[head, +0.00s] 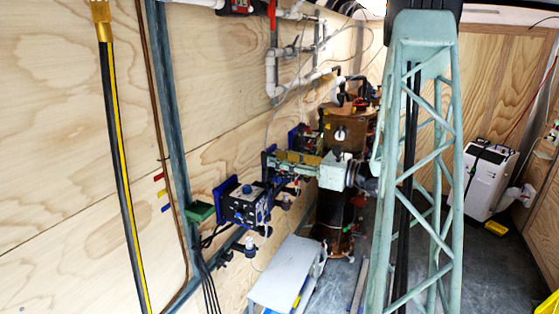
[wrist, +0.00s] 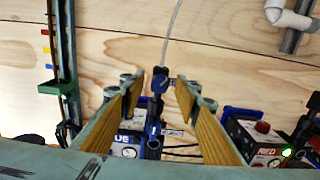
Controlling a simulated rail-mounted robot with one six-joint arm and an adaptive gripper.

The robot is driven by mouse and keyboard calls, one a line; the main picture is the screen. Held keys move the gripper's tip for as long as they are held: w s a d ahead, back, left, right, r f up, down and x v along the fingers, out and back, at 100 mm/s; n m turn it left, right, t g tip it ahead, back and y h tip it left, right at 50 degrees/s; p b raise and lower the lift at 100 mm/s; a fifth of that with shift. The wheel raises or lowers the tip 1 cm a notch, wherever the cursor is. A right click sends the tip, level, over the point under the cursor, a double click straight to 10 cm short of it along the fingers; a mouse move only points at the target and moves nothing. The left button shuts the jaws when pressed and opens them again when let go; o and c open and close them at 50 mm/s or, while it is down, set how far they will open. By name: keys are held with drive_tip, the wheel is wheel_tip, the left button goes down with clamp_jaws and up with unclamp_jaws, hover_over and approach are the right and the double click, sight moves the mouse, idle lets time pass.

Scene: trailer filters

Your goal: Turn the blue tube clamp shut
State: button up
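My gripper (wrist: 160,88) is open, with one tan-padded finger on each side of the clamp in that view and visible gaps on both sides. Whether the clamp lies between the fingertips or beyond them, I cannot tell. In the head view my gripper (head: 272,160) is near the wall, and I cannot make out the clamp there.
A box labelled RED (wrist: 262,140) is at right. A blue-framed box (head: 245,205) is left of my gripper in the head view. White pipes (head: 272,75) run above.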

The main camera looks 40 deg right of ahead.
drive_tip(key=c, duration=0.8)
drive_tip(key=shift+c, duration=0.2)
drive_tip(key=shift+r+m+p, duration=0.1)
drive_tip(key=shift+m+p, duration=0.3)
drive_tip(key=shift+p, duration=0.25)
drive_tip(key=m+p, duration=0.4)
drive_tip(key=p, duration=0.1)
drive_tip(key=m+p, duration=0.3)
drive_tip(key=p, duration=0.1)
drive_tip(key=shift+d+m, duration=0.1)
drive_tip(key=shift+m, duration=0.3)
drive_tip(key=shift+m+p, duration=0.8)
drive_tip(key=shift+p, duration=0.25)
